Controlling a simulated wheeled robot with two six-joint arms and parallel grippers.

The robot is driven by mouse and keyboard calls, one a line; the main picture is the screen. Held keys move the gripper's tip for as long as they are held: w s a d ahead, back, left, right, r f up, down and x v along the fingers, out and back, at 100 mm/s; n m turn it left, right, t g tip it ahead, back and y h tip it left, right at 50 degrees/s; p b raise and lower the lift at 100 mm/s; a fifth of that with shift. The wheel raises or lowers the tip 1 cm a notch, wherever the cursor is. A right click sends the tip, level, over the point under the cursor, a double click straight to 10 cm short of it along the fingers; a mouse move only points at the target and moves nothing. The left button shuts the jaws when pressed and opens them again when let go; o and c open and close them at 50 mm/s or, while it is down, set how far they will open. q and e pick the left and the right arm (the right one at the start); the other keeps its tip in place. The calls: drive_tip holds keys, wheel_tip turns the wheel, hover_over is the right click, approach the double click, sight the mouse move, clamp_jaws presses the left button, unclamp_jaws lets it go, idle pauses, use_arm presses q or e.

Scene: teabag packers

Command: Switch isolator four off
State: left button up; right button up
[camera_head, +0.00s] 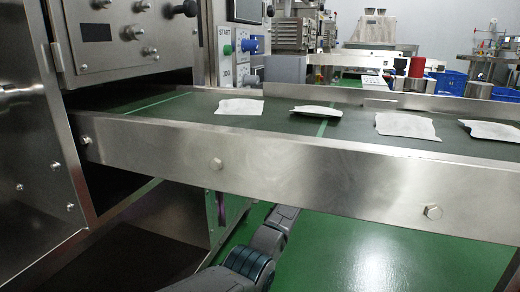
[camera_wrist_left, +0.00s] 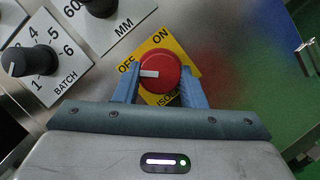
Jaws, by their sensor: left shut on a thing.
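A red isolator knob (camera_wrist_left: 158,72) sits on a yellow plate (camera_wrist_left: 184,48) marked ON and OFF in the left wrist view. The knob's white mark lies on its left side, on the side of the OFF lettering. My left gripper (camera_wrist_left: 158,80) is shut on the red knob, with one blue finger on each side of it. The plate's lower lettering is partly hidden, and I cannot read an isolator number. In the head view a dark arm of mine rises below the conveyor, and its gripper is hidden. My right gripper is in neither view.
A black BATCH dial (camera_wrist_left: 30,61) and a black MM knob (camera_wrist_left: 99,6) are close by on the panel. In the head view a steel-sided conveyor (camera_head: 260,168) carries several white teabags (camera_head: 240,106). A START/JOG panel (camera_head: 226,65) stands behind it. Green floor is open below.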

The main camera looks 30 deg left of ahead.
use_arm(q)
drive_tip(key=o, duration=1)
drive_tip(key=p+v, duration=0.5)
drive_tip(key=v, duration=0.5)
drive_tip(key=shift+d+f, duration=0.15)
drive_tip(key=shift+d, duration=0.25)
